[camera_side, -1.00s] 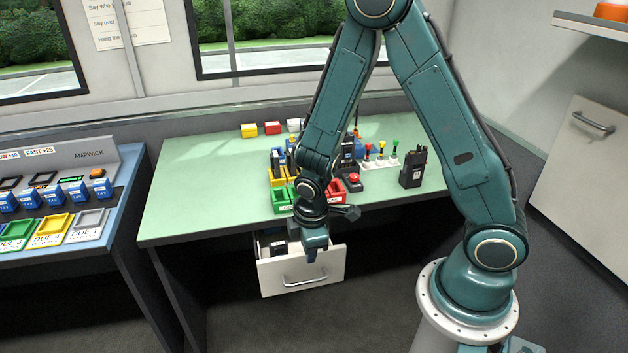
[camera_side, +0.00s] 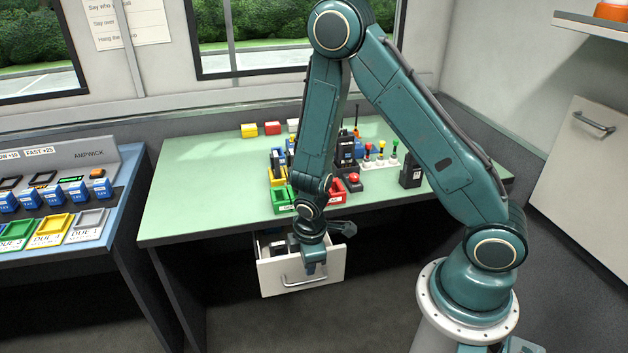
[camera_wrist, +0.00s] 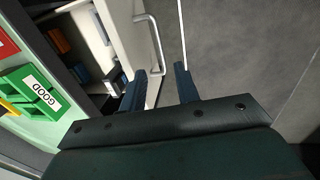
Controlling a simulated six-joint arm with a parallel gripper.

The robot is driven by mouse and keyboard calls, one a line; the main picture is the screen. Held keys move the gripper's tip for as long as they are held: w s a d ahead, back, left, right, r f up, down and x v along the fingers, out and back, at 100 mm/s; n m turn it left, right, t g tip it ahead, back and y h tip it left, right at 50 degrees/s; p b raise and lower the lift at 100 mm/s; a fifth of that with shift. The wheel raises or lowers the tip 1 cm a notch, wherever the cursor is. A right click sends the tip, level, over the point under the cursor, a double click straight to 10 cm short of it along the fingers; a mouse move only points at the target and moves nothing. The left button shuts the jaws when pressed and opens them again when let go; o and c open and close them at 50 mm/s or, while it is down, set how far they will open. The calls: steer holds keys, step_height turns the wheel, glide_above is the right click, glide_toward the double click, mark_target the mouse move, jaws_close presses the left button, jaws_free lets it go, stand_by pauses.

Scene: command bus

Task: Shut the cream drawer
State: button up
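The cream drawer (camera_side: 333,265) stands pulled out under the green table, with a metal bar handle on its front. Dark and other small items lie inside it. My gripper (camera_side: 311,271) points down at the drawer front, close to the handle. In the wrist view the two dark fingertips of my gripper (camera_wrist: 160,87) are apart with nothing between them. The handle (camera_wrist: 153,45) and drawer front (camera_wrist: 124,35) show just beyond and left of the fingers. I cannot tell whether a finger touches the drawer.
The green table (camera_side: 190,205) above the drawer holds green and red bins, radios and coloured blocks. A blue counter with trays (camera_side: 60,228) stands at the left. The floor in front of the drawer is clear.

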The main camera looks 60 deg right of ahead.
mark_target(307, 281)
steer(key=shift+w+d+f, duration=0.2)
steer(key=shift+f, duration=1.2)
steer(key=shift+w+d+f, duration=0.15)
steer(key=shift+f, duration=1.2)
steer(key=shift+w+d+f, duration=0.2)
steer(key=shift+f, duration=1.2)
steer(key=shift+c, duration=0.4)
jaws_close()
